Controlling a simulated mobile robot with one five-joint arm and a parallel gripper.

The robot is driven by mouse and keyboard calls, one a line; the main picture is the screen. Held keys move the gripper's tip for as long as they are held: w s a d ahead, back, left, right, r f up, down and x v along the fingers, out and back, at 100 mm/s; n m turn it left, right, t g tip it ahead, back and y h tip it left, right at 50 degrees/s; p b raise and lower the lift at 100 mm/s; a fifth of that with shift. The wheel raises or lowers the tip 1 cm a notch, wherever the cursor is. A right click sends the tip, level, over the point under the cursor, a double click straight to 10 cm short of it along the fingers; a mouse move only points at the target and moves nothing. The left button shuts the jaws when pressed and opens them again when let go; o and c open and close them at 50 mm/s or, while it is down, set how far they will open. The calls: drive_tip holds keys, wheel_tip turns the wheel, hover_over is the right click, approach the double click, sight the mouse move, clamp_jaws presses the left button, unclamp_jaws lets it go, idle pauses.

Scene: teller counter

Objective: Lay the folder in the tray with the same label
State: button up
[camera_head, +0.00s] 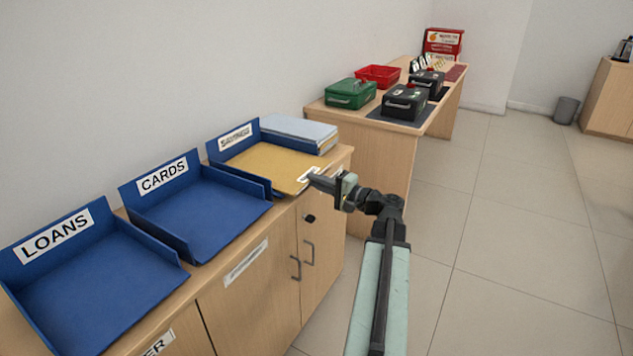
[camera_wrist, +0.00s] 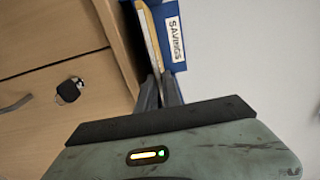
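The yellow folder (camera_head: 268,166) lies in the blue SAVINGS tray (camera_head: 222,150), its near corner sticking out past the tray's open front. A white label on that corner is partly covered by my gripper and unreadable. My gripper (camera_head: 318,182) is at this corner, its fingers close together and seemingly shut on the folder's edge. In the wrist view the fingertips (camera_wrist: 157,76) meet the folder's edge (camera_wrist: 149,38), beside the tray's SAVINGS sign (camera_wrist: 175,40). The blue CARDS tray (camera_head: 205,215) and LOANS tray (camera_head: 105,290) are empty.
Pale blue folders or papers (camera_head: 300,132) are stacked just beyond the SAVINGS tray. A further desk (camera_head: 375,150) holds a green box (camera_head: 351,93), black cash boxes (camera_head: 405,103) and a red tray (camera_head: 378,75).

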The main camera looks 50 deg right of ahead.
drive_tip(key=o, duration=0.4)
drive_tip(key=shift+c, duration=0.2)
drive_tip(key=s+d, duration=0.1)
drive_tip(key=s, duration=0.6)
drive_tip(key=shift+s+d, duration=0.15)
drive_tip(key=shift+s, duration=0.25)
